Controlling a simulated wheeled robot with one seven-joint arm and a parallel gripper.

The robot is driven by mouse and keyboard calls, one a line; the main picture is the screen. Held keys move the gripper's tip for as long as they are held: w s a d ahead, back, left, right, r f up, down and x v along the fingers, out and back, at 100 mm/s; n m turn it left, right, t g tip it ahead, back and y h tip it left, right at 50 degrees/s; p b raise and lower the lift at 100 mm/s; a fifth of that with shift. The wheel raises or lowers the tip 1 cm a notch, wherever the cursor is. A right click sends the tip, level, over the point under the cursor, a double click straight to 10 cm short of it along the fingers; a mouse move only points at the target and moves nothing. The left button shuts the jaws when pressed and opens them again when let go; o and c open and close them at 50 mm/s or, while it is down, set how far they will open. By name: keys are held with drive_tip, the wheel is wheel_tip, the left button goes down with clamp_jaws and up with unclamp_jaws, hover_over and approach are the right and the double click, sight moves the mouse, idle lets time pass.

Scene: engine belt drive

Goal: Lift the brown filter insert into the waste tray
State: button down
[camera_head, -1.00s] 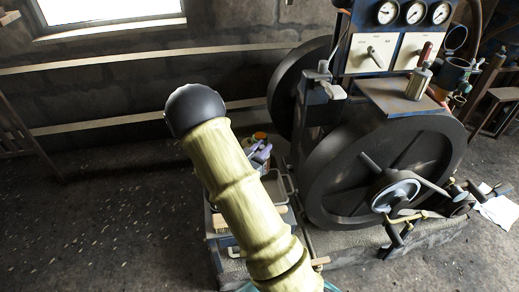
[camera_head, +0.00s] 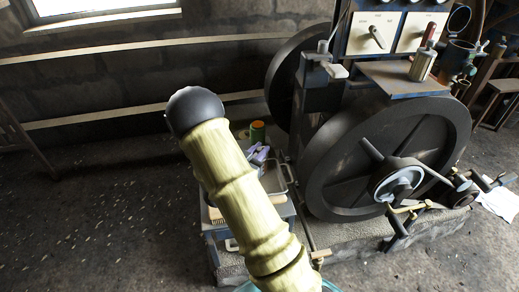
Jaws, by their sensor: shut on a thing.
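My arm (camera_head: 240,195), yellow-green and ringed, rises from the bottom edge to a dark round joint (camera_head: 195,110). My gripper does not show clearly; it is probably hidden behind the arm. A small lavender piece (camera_head: 259,155) shows just right of the arm, and I cannot tell what it is. A grey tray with a wire handle (camera_head: 289,174) is partly visible behind the arm; I cannot tell if it is the waste tray. An open-lidded blue-grey cup (camera_head: 459,55) stands at the engine's upper right. I cannot make out the brown filter insert.
The engine's large dark flywheel (camera_head: 385,155) with its crank stands right of the arm. A grey metal can (camera_head: 422,65) stands on the engine's top plate. The floor at left is clear.

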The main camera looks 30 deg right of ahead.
wheel_tip(320, 180, down, 4)
drive_tip(key=shift+f+b, duration=0.1)
drive_tip(key=shift+b, duration=1.05)
drive_tip(key=shift+s+f, duration=0.1)
drive_tip(key=shift+f, duration=0.1)
drive_tip(key=shift+s+f+b, duration=0.2)
drive_tip(key=shift+f+b, duration=0.15)
drive_tip(key=shift+f, duration=0.1)
drive_tip(key=c, duration=1.2)
unclamp_jaws()
drive_tip(key=shift+c, duration=0.2)
drive_tip(key=shift+d, duration=0.1)
drive_tip(key=r+p, duration=0.2)
drive_tip(key=r, duration=0.1)
drive_tip(key=r+p, duration=0.5)
drive_tip(key=r, duration=0.1)
drive_tip(key=shift+w+r, duration=0.1)
drive_tip(key=shift+w, duration=0.2)
wheel_tip(320, 180, up, 5)
drive_tip(key=p, duration=0.4)
drive_tip(key=shift+r, duration=0.15)
